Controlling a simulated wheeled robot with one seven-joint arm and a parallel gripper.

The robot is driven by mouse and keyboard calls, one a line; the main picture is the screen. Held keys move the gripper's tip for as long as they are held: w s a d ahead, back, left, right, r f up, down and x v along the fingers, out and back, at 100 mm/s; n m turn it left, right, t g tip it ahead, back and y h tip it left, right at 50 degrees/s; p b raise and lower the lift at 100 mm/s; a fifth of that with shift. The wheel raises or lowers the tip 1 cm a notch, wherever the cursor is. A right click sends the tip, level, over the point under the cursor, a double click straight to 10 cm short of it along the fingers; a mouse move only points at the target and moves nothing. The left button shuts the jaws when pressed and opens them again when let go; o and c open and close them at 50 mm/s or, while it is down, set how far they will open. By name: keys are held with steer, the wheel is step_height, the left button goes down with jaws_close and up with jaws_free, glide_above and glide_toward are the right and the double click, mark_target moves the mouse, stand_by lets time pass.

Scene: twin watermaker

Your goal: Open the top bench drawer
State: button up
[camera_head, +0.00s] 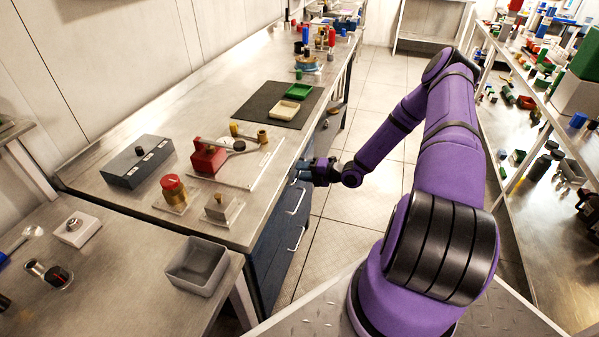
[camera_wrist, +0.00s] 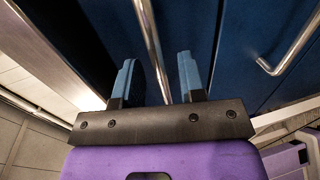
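The bench drawers are dark blue fronts (camera_head: 270,250) with silver bar handles under the steel worktop. Two handles show below my gripper, an upper one (camera_head: 297,202) and a lower one (camera_head: 296,238). My gripper (camera_head: 300,172) is at the top of the drawer stack, just below the worktop edge, and hides part of the top front. In the wrist view its two blue fingers (camera_wrist: 158,80) stand apart, with a silver handle bar (camera_wrist: 151,40) running between them. I cannot tell whether either finger touches it. Another handle (camera_wrist: 290,45) is to the right. The drawers look shut.
The worktop (camera_head: 130,200) holds a grey box (camera_head: 138,161), a red press device (camera_head: 208,157) and a dark mat (camera_head: 262,108) with trays. A grey bin (camera_head: 197,266) stands on the nearer table. The floor right of the drawers is clear; shelves (camera_head: 545,215) line the right side.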

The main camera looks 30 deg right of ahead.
steer(key=shift+x, duration=0.75)
steer(key=shift+c, duration=0.4)
jaws_close()
steer(key=f+v, duration=0.2)
steer(key=v, duration=1.1)
steer(key=s+f+v, duration=0.1)
steer(key=f+v, duration=0.2)
steer(key=v, duration=0.9)
steer(key=shift+s+d+f, duration=0.15)
steer(key=shift+s+d, duration=0.2)
steer(key=shift+d, duration=0.2)
steer(key=shift+o, duration=0.4)
jaws_free()
